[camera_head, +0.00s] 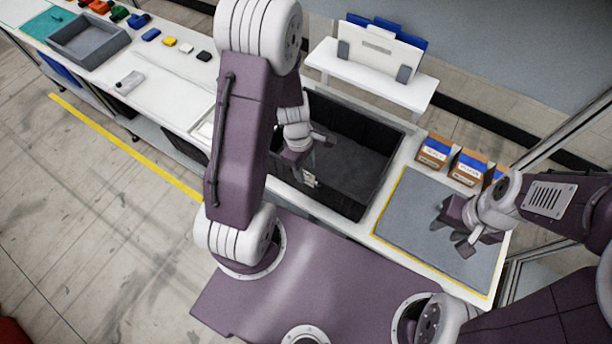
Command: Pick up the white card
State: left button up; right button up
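A small white card-like piece (186,47) lies flat on the white counter at the upper left, between a yellow piece and a black piece. My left gripper (314,160) is over the black bin, far to the right of the white piece. Its fingers look spread with nothing between them, though my own arm hides part of it. My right gripper (462,228) is above the grey mat at the right. Its fingers look apart and empty.
Blue (151,34), yellow (169,41) and black (204,56) pieces lie in the white one's row. A grey tray (88,40) stands left of them, a grey roll-like object (129,82) in front. Boxes (433,150) stand behind the mat (415,222). The black bin (375,135) is deep.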

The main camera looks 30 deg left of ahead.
pick_arm(q)
jog(key=shift+s+a+r, duration=0.1)
jog(key=shift+s+a, duration=0.05)
jog(key=shift+s, duration=0.1)
grip_shut()
jog(key=shift+w, duration=0.1)
